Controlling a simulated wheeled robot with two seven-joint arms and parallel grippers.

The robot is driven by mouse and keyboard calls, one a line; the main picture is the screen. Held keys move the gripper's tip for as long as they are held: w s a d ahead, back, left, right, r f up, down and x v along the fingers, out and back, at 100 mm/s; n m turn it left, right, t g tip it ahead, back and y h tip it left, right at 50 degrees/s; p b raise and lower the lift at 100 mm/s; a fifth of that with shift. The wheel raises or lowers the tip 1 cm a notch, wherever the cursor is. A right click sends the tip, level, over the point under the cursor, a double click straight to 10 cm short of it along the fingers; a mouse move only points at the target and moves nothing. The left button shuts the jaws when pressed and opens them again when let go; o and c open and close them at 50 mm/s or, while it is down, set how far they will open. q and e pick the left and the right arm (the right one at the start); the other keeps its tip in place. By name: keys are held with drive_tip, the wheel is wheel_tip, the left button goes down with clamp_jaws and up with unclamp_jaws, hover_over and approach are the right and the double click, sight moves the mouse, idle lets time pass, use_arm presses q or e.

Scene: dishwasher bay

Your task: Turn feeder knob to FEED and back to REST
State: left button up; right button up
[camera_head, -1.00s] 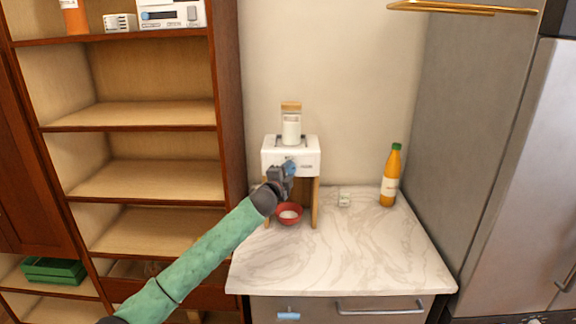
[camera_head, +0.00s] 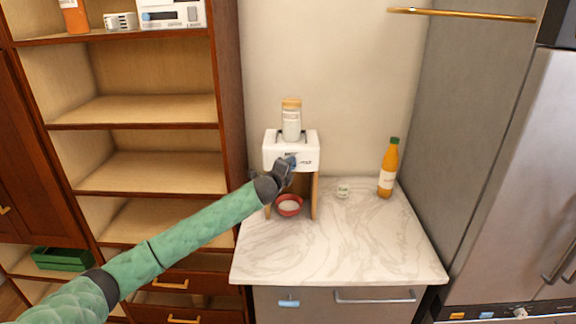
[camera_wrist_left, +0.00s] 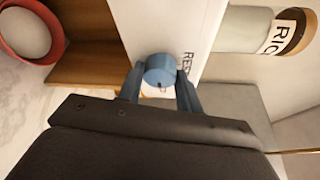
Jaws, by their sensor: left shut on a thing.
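The white feeder (camera_head: 275,150) stands on wooden legs at the back of the marble counter, with a jar (camera_head: 291,122) upright on top. Its blue knob (camera_wrist_left: 160,70) is on the front face, between the fingers of my left gripper (camera_wrist_left: 162,88), which is shut on it. In the head view my left gripper (camera_head: 287,168) covers most of the knob. The lettering beside the knob is partly hidden in the wrist view; "RES" can be read. A red bowl (camera_head: 289,205) with pale contents sits under the feeder and shows in the wrist view (camera_wrist_left: 48,58). My right gripper is not in view.
A wooden shelf unit (camera_head: 140,110) is on the left, a fridge on the right. The counter's front is clear.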

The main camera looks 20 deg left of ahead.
use_arm(q)
drive_tip(key=shift+f, duration=0.15)
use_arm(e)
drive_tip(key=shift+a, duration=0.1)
use_arm(q)
drive_tip(key=o, duration=1)
drive_tip(key=s+b, duration=0.4)
drive_tip(key=s, duration=0.3)
drive_tip(key=shift+s+a+r, duration=0.35)
drive_tip(key=shift+r, duration=0.1)
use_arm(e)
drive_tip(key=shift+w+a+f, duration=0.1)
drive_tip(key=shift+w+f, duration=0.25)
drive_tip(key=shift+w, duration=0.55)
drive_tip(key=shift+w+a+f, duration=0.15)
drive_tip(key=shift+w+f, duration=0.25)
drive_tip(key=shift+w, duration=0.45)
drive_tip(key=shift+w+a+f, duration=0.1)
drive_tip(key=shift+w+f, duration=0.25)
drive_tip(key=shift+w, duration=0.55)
